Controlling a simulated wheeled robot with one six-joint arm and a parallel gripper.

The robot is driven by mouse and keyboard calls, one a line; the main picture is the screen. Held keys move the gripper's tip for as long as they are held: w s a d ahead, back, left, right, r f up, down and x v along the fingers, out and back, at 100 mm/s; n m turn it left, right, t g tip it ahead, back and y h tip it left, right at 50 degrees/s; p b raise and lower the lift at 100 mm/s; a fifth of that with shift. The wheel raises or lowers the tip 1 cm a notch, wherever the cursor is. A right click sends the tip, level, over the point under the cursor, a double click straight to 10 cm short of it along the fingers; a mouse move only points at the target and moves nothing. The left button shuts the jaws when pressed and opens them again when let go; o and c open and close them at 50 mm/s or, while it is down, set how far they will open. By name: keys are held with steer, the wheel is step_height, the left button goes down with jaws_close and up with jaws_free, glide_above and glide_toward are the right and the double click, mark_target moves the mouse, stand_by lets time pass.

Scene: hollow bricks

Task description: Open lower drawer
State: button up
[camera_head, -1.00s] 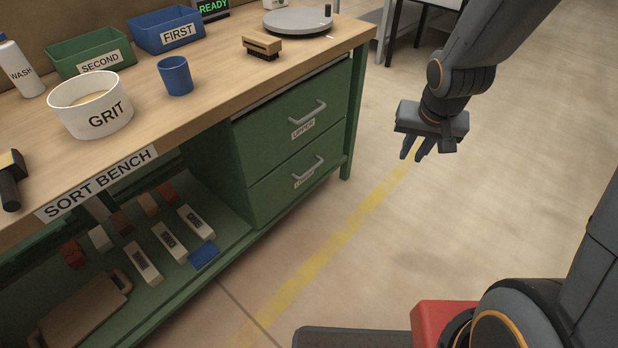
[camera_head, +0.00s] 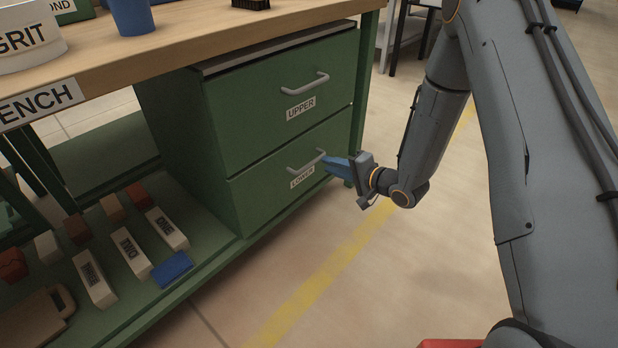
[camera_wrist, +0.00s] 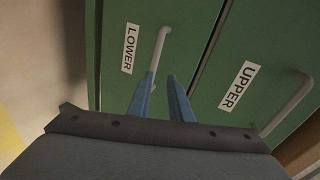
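The green lower drawer (camera_head: 270,190) is shut. Its LOWER label (camera_head: 302,177) sits under a grey bar handle (camera_head: 308,162). My gripper (camera_head: 331,166) is at the right end of this handle, with its blue fingers pointing at the drawer front. In the wrist view, the two fingertips (camera_wrist: 160,76) are apart, and the lower handle (camera_wrist: 162,47) runs down to the left finger, its near end partly hidden there. I cannot tell whether a finger touches the handle. The LOWER label (camera_wrist: 130,48) also shows there.
The shut upper drawer (camera_head: 275,110) with its own handle (camera_head: 305,84) is directly above. The bench top (camera_head: 190,52) overhangs the drawers. A shelf (camera_head: 215,255) at lower left holds labelled bricks. The floor (camera_head: 400,285) in front is clear.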

mark_target(308, 164)
steer(key=shift+m+y, duration=0.3)
steer(key=shift+y, duration=0.4)
steer(key=w+a+f+b, duration=0.1)
steer(key=a, duration=0.1)
steer(key=w+a+f+b, duration=0.1)
steer(key=w+a, duration=0.1)
steer(key=a, duration=0.1)
steer(key=w+a+f+b, duration=0.1)
steer(key=a+f, duration=0.1)
steer(key=shift+w+a+b, duration=0.15)
steer(key=shift+a+b, duration=0.1)
steer(key=shift+b, duration=0.15)
jaws_close()
